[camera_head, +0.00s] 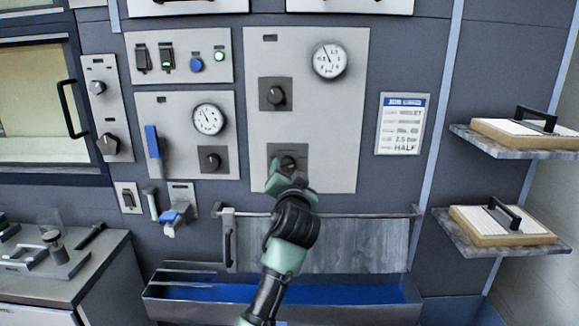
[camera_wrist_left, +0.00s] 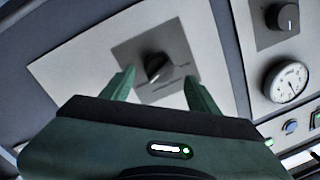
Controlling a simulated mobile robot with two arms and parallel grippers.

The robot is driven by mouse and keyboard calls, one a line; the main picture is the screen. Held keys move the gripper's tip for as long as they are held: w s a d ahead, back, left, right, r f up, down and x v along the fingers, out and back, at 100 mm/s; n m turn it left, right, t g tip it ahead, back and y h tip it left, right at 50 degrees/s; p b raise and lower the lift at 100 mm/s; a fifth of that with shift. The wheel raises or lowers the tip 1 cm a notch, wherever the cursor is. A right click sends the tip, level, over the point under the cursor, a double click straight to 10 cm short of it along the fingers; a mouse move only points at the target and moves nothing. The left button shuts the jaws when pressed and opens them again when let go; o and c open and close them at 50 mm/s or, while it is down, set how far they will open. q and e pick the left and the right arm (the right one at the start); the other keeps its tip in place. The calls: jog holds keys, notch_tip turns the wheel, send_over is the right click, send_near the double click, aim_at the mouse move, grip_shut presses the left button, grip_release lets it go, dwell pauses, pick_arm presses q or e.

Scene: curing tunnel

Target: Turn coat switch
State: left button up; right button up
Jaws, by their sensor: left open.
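A dark rotary knob (camera_head: 289,162) sits on a dark square plate low on the tall middle panel (camera_head: 305,120); its label is not readable, so I cannot confirm it is the coat switch. My left gripper (camera_head: 287,178) is right in front of it and hides part of the plate. In the left wrist view the knob (camera_wrist_left: 157,68) stands between the two open green fingers (camera_wrist_left: 160,84), slightly beyond their tips in the picture. The fingers show no contact with it. My right gripper is not in view.
A second knob (camera_head: 276,94) and a gauge (camera_head: 329,61) are higher on the same panel. The left panel has a gauge (camera_head: 208,119), a knob (camera_head: 211,160) and a blue lever (camera_head: 152,141). A rail with a handle (camera_head: 228,240) and a blue trough (camera_head: 290,293) lie below.

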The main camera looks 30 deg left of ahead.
aim_at(289, 167)
pick_arm(q)
jog(key=x, duration=0.3)
jog(key=shift+w, duration=0.15)
jog(key=shift+w+a, duration=0.1)
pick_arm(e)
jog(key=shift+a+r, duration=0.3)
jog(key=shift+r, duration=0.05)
pick_arm(q)
jog(key=shift+c, duration=0.3)
grip_shut()
jog(key=shift+f, duration=0.1)
